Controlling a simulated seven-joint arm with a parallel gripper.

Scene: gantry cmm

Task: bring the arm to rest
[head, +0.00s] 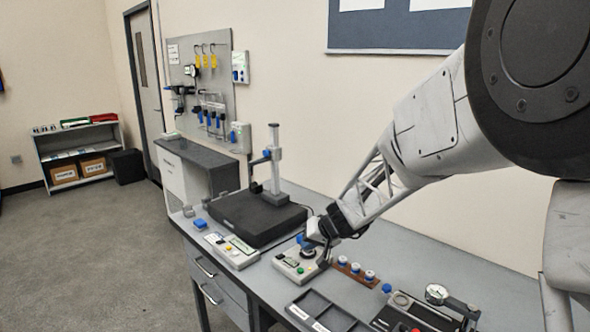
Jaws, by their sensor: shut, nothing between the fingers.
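My arm comes in from the right and reaches down to the left over the workbench (225,275). My gripper (306,243) is shut and empty. It is low over a small beige control box (292,268) with a display and coloured buttons. The fingertips are small in this view, and I cannot tell whether they touch the box. The gripper hides part of the box's back edge.
A black plate with a grey column stand (274,160) is behind and left. A second beige box (237,252) is left. A brown rack with white-topped pieces (355,272), a dark tray (318,312) and a dial gauge (437,293) are close by on the right and in front.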

